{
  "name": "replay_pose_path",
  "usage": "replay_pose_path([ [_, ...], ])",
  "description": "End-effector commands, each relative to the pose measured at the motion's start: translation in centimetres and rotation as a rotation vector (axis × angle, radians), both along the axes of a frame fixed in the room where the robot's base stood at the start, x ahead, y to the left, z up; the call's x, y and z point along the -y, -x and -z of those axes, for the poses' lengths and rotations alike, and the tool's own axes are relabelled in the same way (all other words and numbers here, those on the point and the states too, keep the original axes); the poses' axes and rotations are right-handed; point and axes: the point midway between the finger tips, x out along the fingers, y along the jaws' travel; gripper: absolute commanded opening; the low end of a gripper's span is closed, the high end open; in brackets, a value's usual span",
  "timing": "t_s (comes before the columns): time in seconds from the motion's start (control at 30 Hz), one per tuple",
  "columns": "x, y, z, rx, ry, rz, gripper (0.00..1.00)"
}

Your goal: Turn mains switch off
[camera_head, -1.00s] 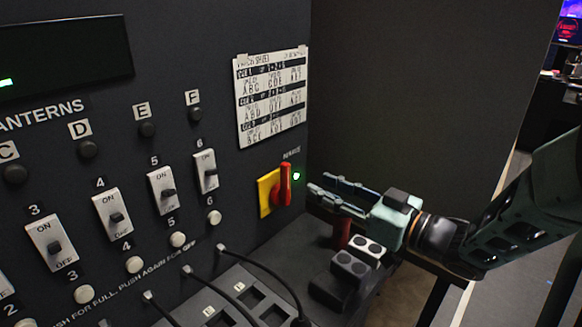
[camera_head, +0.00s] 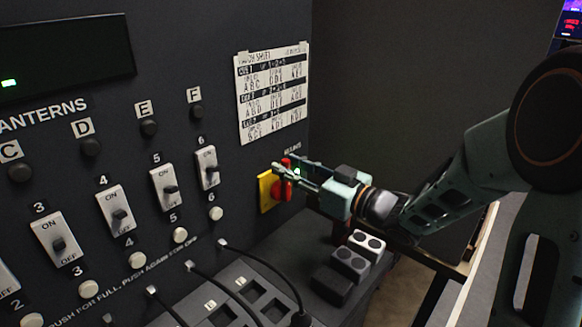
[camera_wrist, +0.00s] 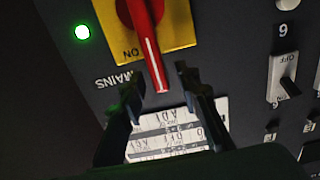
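The mains switch is a red rotary handle (camera_head: 281,190) on a yellow plate (camera_head: 265,189), low on the right of the black panel. In the wrist view the red handle (camera_wrist: 146,38) lies roughly along the view, its white-lined tip pointing at the word MAINS; "ON" is printed on the yellow plate (camera_wrist: 180,22). A green lamp (camera_wrist: 82,32) beside it is lit. My gripper (camera_head: 290,175) is at the switch. In the wrist view its two fingers (camera_wrist: 163,92) stand apart on either side of the handle's tip, with visible gaps. Whether they touch it elsewhere is hidden.
A paper cue sheet (camera_head: 272,93) is fixed above the switch. Rocker switches, including number 6 (camera_head: 207,168), sit to the left. Small blocks with round sockets (camera_head: 351,262) stand on the ledge below my gripper. Black cables (camera_head: 270,272) run across the lower panel.

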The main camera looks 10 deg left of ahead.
Motion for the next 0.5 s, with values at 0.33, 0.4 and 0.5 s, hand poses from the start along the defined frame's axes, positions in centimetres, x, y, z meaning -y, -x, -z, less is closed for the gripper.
replay_pose_path([
  [0.33,0.02,0.02,-0.01,0.0,0.0,0.0,0.0],
  [0.4,0.02,0.02,-0.01,0.0,0.0,0.0,0.0],
  [0.5,0.03,0.03,-0.01,0.0,0.0,0.0,0.0],
])
